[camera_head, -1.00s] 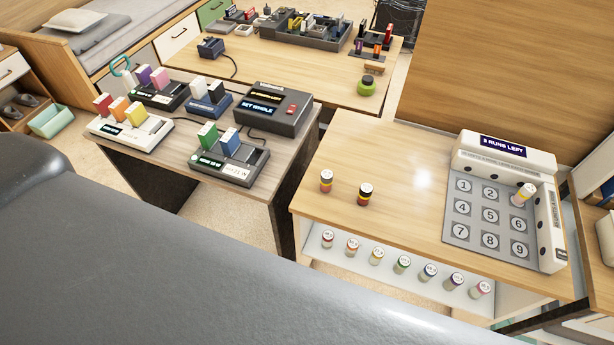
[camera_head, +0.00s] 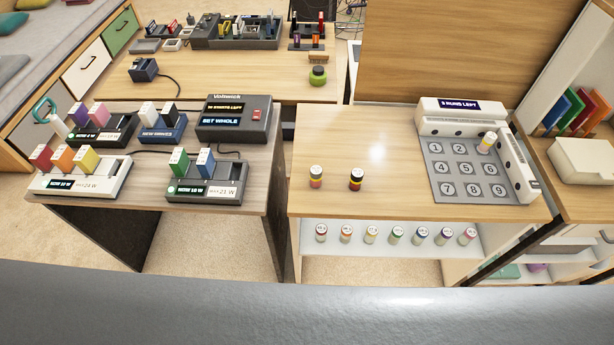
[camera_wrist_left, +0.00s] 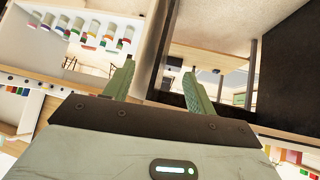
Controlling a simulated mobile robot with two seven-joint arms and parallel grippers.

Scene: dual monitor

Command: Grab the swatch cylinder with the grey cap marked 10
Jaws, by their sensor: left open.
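A row of several cylinders (camera_head: 395,236) stands on the shelf below. The cap markings are too small to read, so I cannot tell which is 10. My left gripper (camera_wrist_left: 159,74) is open and empty in the left wrist view. Cylinders on a shelf (camera_wrist_left: 90,32) show beyond it at upper left. Neither gripper shows in the head view.
The left desk (camera_head: 240,195) holds several devices with coloured blocks and a dark unit (camera_head: 235,120). A gap separates it from the right desk (camera_head: 390,200).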

